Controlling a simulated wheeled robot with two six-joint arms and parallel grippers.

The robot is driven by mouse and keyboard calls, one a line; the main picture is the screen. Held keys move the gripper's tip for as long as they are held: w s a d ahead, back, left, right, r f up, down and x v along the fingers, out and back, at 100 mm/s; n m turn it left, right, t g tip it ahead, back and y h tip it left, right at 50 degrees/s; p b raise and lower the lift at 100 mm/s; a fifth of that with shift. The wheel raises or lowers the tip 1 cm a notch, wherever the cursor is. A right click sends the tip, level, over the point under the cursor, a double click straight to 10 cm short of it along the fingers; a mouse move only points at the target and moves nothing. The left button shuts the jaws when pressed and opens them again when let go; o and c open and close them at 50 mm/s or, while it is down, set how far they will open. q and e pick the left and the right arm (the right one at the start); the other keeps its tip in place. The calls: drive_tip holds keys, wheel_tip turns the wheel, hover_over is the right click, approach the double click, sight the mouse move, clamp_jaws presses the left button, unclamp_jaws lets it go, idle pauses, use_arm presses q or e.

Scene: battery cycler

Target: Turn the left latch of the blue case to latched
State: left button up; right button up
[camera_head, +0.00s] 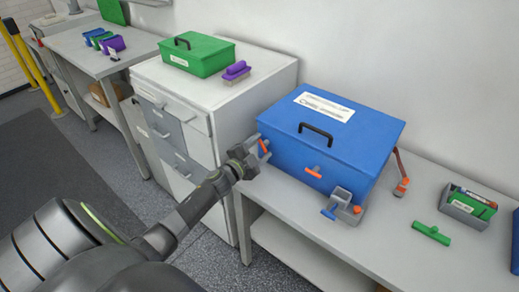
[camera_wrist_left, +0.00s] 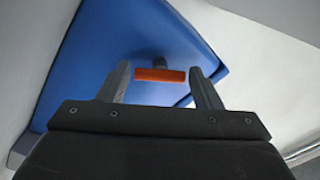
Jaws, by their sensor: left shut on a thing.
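The blue case (camera_head: 335,135) stands on the bench with its lid down and a black handle on top. Its left latch (camera_head: 264,146) is a small orange bar at the left end of the front face. My left gripper (camera_head: 252,158) is at this latch. In the left wrist view the orange latch bar (camera_wrist_left: 160,75) lies crosswise between my two fingers (camera_wrist_left: 160,88), with the blue face behind it. The gripper is shut on it. A second orange latch (camera_head: 313,172) sits farther right on the front face. My right gripper is not in view.
A grey fixture with orange and blue parts (camera_head: 342,205) stands before the case's right front corner. An orange clamp-like part (camera_head: 401,175) is at its right. A white cabinet (camera_head: 225,95) stands left.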

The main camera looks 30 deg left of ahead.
use_arm(q)
drive_tip(key=shift+m+b, duration=0.5)
drive_tip(key=shift+m, duration=3.1)
drive_tip(key=o, duration=1)
drive_tip(key=shift+c, duration=0.2)
drive_tip(key=s+a+b, duration=0.1)
drive_tip(key=s+b, duration=1)
drive_tip(key=s, duration=0.6)
drive_tip(key=shift+s+a, duration=0.2)
drive_tip(key=shift+s, duration=0.05)
